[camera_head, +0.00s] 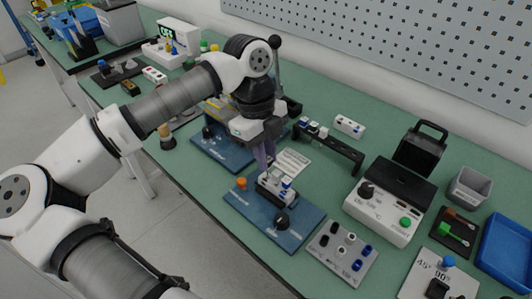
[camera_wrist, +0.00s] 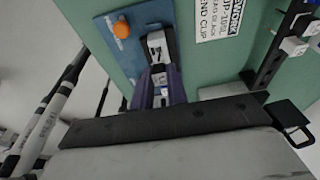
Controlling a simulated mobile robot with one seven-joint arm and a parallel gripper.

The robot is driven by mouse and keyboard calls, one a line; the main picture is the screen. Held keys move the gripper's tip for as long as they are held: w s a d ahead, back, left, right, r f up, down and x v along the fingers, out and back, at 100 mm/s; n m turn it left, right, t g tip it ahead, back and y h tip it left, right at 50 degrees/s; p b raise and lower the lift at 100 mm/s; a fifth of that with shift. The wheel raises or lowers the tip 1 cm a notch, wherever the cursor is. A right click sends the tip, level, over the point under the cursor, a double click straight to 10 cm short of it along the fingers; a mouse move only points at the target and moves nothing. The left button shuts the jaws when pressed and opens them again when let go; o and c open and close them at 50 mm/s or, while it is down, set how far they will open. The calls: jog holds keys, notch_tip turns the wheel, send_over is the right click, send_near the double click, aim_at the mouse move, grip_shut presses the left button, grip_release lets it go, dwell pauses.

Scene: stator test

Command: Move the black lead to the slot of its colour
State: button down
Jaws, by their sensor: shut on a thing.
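My gripper (camera_head: 266,160) reaches down to the blue plate (camera_head: 258,222) at the centre of the table. In the wrist view its purple fingers (camera_wrist: 160,92) are closed around a small piece with white and dark parts (camera_wrist: 158,78). That piece is at the near end of a white and black block (camera_wrist: 156,45) on the plate. The block (camera_head: 283,192) also shows in the head view, with blue and white bits at its right end. I cannot tell the held piece's colour for sure; the fingers hide much of it.
The plate carries an orange knob (camera_head: 241,184) and a black knob (camera_head: 282,221). A grey panel (camera_head: 325,262) with black, white and blue parts lies to its right. A black rack (camera_head: 343,157) holding small white-topped pieces stands behind, beside a printed card (camera_head: 293,162).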

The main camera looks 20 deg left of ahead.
dwell(0.3)
jog(key=shift+f+b, duration=0.55)
jog(key=shift+b, duration=0.15)
jog(key=shift+f, duration=0.1)
jog(key=shift+f+b, duration=0.55)
jog(key=shift+b, duration=0.15)
jog(key=c, duration=1.3)
grip_release()
jog(key=shift+r, duration=0.15)
